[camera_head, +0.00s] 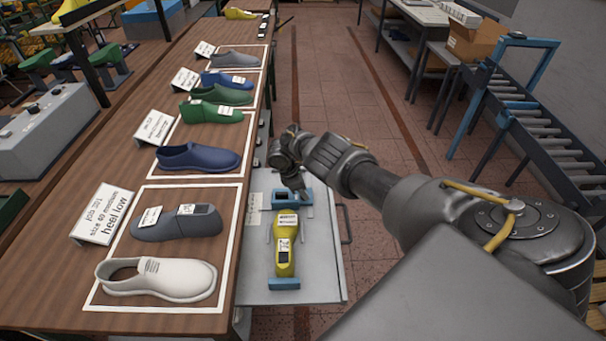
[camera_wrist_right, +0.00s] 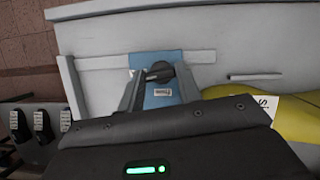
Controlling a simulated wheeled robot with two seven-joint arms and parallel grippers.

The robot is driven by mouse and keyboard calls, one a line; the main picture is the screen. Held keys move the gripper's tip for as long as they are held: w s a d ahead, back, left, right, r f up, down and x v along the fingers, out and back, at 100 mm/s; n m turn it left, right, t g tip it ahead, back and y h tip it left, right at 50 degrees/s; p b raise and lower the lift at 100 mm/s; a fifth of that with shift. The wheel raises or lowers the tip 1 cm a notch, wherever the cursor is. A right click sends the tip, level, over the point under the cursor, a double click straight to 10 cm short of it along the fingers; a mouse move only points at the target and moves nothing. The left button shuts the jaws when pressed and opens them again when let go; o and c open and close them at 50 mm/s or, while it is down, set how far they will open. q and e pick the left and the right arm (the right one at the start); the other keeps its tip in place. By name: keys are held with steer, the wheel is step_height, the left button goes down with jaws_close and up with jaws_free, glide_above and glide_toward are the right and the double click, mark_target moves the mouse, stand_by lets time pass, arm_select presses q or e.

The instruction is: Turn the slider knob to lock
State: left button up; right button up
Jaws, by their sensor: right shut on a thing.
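A yellow shoe last (camera_head: 286,257) lies lengthwise on a grey pull-out plate (camera_head: 325,287) between two blue blocks. The far blue slider block (camera_head: 279,203) is partly covered by my right gripper (camera_head: 301,193) in the head view. In the right wrist view this blue block (camera_wrist_right: 163,98) carries a dark slider knob (camera_wrist_right: 161,71) and a small white label. My right gripper (camera_wrist_right: 160,80) is shut on the knob, with one finger on each side of it. The label's text is too small to read. My left gripper is not in view.
The near blue block (camera_head: 284,284) stands at the other end of the yellow last. A wooden table (camera_head: 55,262) at left holds several shoes and lasts in white frames. The plate's handle (camera_head: 345,224) is at its right. A roller conveyor (camera_head: 545,135) stands far right.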

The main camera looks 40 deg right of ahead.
steer(key=shift+m+g+b, duration=0.3)
steer(key=shift+m+b, duration=0.25)
steer(key=shift+m, duration=0.35)
steer(key=o, duration=1)
steer(key=p+v, duration=0.1)
steer(key=v, duration=0.9)
steer(key=shift+w+r, duration=0.1)
steer(key=shift+r, duration=0.3)
